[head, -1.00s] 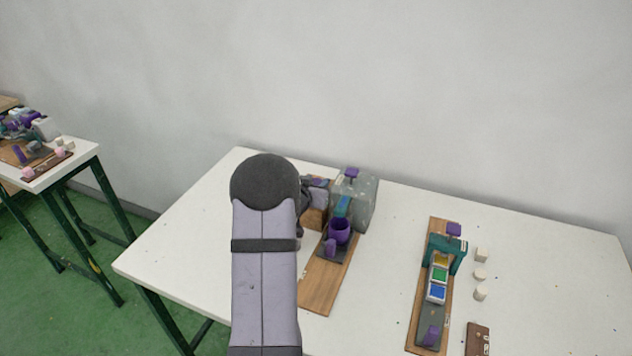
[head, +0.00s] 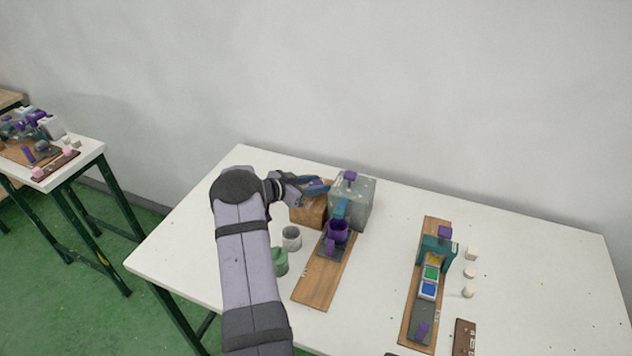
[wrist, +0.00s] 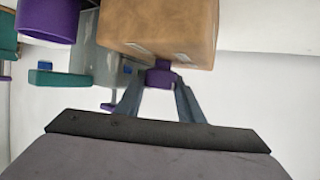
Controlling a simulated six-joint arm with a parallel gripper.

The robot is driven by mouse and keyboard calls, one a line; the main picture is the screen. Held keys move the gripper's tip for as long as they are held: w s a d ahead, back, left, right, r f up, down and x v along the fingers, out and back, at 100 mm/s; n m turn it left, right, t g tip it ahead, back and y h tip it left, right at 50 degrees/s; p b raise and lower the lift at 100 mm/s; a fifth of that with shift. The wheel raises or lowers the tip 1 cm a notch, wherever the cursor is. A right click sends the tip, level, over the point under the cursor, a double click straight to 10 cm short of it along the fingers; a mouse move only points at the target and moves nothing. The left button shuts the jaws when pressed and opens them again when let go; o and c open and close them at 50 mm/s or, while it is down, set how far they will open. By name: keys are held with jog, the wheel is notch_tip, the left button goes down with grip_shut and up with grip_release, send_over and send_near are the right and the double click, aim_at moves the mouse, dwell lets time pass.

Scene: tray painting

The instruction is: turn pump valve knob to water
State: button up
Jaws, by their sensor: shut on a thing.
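My gripper (head: 316,187) reaches in from the left over the wooden box (head: 308,213) in the head view. In the wrist view its two fingers (wrist: 158,88) are shut on a purple knob (wrist: 160,76) that sticks out of the wooden box (wrist: 165,30). In the head view the fingers hide this knob, and I cannot read its setting. The grey tank (head: 362,208) stands right beside the box, with another purple knob (head: 350,176) on top. A teal spout (head: 341,208) is on its front, above a purple cup (head: 337,232).
To the right is a board (head: 410,325) with a teal frame (head: 437,247) and coloured paint squares. Small white pieces (head: 470,272) lie beyond it. The white table (head: 540,260) is clear at far right.

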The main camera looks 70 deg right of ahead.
jog(key=shift+r+m+g+y, duration=0.1)
jog(key=shift+m+g+y, duration=0.2)
jog(key=shift+m+g, duration=0.25)
jog(key=o, duration=0.8)
jog(key=shift+s+n+t, duration=0.1)
jog(key=shift+n+t, duration=0.25)
jog(key=shift+n, duration=0.1)
